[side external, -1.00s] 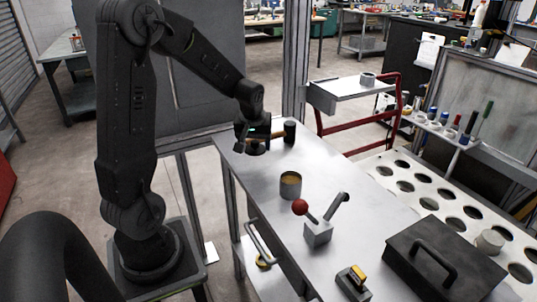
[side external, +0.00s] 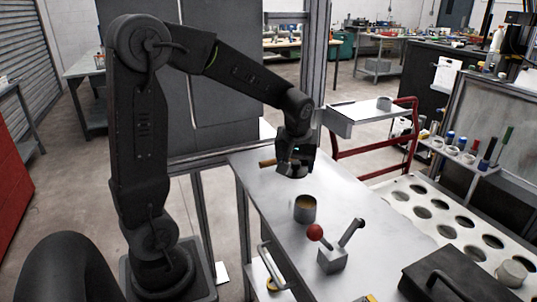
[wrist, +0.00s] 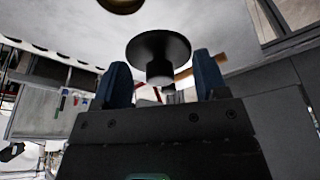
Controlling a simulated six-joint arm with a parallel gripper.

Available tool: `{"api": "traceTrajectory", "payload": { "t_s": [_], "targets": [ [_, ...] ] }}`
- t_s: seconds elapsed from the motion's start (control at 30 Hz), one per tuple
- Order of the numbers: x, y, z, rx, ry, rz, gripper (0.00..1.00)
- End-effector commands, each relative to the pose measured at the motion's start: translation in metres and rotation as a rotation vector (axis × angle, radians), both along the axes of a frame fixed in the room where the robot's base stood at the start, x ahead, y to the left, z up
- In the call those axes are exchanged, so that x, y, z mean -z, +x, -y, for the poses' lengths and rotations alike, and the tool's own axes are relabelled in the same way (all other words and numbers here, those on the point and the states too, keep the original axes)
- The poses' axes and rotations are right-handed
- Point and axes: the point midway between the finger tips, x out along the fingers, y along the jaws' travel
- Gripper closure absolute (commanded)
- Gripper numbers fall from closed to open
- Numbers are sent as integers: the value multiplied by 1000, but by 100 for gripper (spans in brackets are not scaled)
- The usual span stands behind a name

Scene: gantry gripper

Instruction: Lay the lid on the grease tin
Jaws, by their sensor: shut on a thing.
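The grease tin (side external: 304,213) is an open grey can with tan grease inside, standing upright on the metal bench. Part of it shows at the top edge of the wrist view (wrist: 121,4). The lid (wrist: 158,45) is a dark round disc with a knob, seen between my blue fingers in the wrist view. My gripper (wrist: 161,64) is shut on the lid by its knob. In the side view my gripper (side external: 296,161) holds the lid (side external: 293,174) above the bench, behind and slightly left of the tin, apart from it.
A lever box with a red ball knob (side external: 315,232) stands on the bench just right of the tin. A brown handle (side external: 267,162) lies behind my gripper. A black case (side external: 460,280) is at the front right. A panel with round holes (side external: 440,215) lies to the right.

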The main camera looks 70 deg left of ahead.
Motion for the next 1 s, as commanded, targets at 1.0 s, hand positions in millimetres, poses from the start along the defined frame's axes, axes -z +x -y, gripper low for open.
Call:
{"api": "traceTrajectory", "payload": {
  "t_s": [1.0],
  "targets": [
    [54, 11, 44, -5, 10, 6, 56]
  ]
}}
